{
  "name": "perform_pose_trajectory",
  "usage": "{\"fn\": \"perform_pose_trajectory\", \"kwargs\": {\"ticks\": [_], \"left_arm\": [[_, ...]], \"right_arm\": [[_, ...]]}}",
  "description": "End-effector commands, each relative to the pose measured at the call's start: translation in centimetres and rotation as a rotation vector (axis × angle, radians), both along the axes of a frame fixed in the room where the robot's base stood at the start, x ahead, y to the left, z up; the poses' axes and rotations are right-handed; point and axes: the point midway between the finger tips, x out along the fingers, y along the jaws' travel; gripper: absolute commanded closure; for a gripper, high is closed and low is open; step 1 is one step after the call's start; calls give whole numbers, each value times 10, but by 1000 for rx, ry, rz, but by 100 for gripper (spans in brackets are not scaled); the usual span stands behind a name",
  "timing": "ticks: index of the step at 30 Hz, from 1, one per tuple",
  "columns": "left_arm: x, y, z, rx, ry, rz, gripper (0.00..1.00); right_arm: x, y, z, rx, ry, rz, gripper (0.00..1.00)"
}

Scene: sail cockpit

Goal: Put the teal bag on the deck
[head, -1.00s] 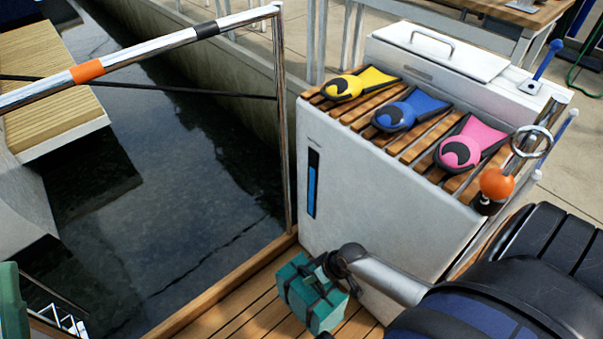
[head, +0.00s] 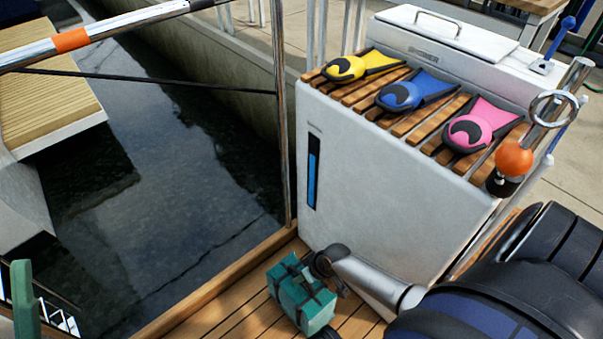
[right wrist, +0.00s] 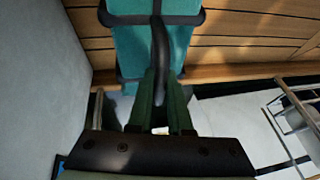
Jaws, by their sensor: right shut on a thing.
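The teal bag (head: 302,296) with dark straps is at the bottom middle of the head view, over the wooden deck (head: 240,316) beside the white locker. My right gripper (head: 328,268) is shut on the bag's dark handle. In the right wrist view the green fingers (right wrist: 160,105) close around the dark handle, with the teal bag (right wrist: 130,45) beyond them and deck planks behind. I cannot tell whether the bag's underside touches the deck. I cannot make out my left gripper.
The white locker (head: 385,190) stands right beside the bag, with yellow (head: 350,67), blue (head: 405,93) and pink (head: 475,128) fins on its slats. Dark water (head: 170,180) lies beyond the deck edge at left. A green object (head: 24,300), unclear, stands at the left edge.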

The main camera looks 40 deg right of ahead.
Motion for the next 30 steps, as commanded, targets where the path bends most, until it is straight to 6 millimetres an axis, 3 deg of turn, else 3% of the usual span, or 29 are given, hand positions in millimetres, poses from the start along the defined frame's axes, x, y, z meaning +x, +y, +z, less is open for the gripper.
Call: {"fn": "perform_pose_trajectory", "kwargs": {"ticks": [3,4,12,22,30], "left_arm": [[0,0,-2,-2,0,1,54],[0,0,-1,-3,0,1,54],[1,1,0,-10,0,5,54],[0,1,6,-13,-1,4,54],[-1,5,43,-29,-9,-5,54]], "right_arm": [[2,0,-1,0,-5,-1,100],[0,0,-3,0,1,0,81],[0,0,-2,0,0,0,53],[-2,-1,5,-1,0,0,53],[-19,-11,51,-2,2,2,53]]}}
